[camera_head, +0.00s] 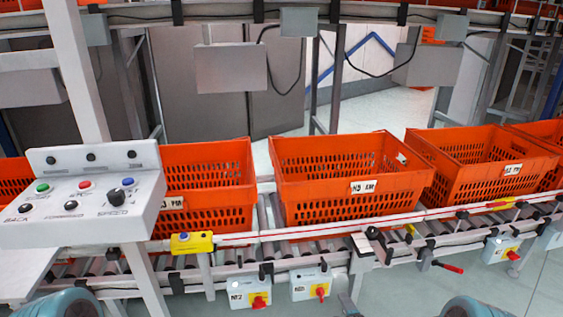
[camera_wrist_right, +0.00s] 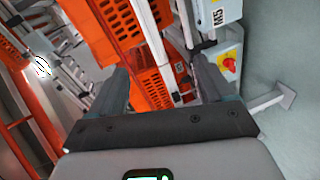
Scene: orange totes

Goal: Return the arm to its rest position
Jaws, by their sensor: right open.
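My right gripper (camera_wrist_right: 162,78) shows in the right wrist view with its two dark fingers spread wide apart. Nothing is held between them. Beyond the fingers are the conveyor's white rail and an orange tote (camera_wrist_right: 112,22), apart from the gripper as far as I can tell. Teal rounded parts of my own body show at the bottom left and bottom right of the head view. I cannot make out either gripper there; my left gripper is not in view.
Orange totes stand in a row on the roller conveyor, including a left one (camera_head: 208,215), a middle one (camera_head: 345,205) and a right one (camera_head: 470,185). A control panel (camera_head: 95,205) stands at left. Switch boxes with red knobs (camera_head: 313,284) hang below the front rail (camera_head: 300,232).

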